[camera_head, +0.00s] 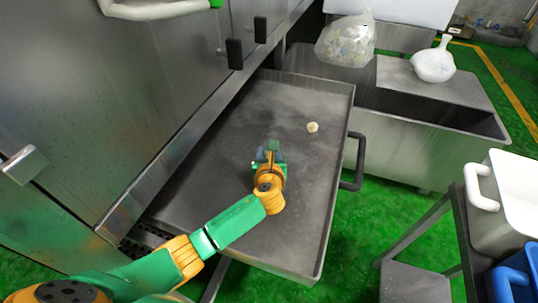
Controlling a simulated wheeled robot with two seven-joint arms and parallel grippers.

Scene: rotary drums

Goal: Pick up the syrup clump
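The syrup clump (312,127) is a small pale cream lump. It lies on the grey metal tray (215,190), right of the tray's middle. My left gripper (268,152) is over the tray, to the left of the clump and nearer to me, apart from it. Its fingers are small and dark here, and I cannot tell whether they are open or shut. Nothing shows in its grip. My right gripper is not in view.
The tray has low raised walls and a dark handle (354,165) on its right side. A steel machine (110,95) stands along its left. Clear bags (345,40) and a metal bin (430,140) are beyond it. A white container (510,205) stands at right.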

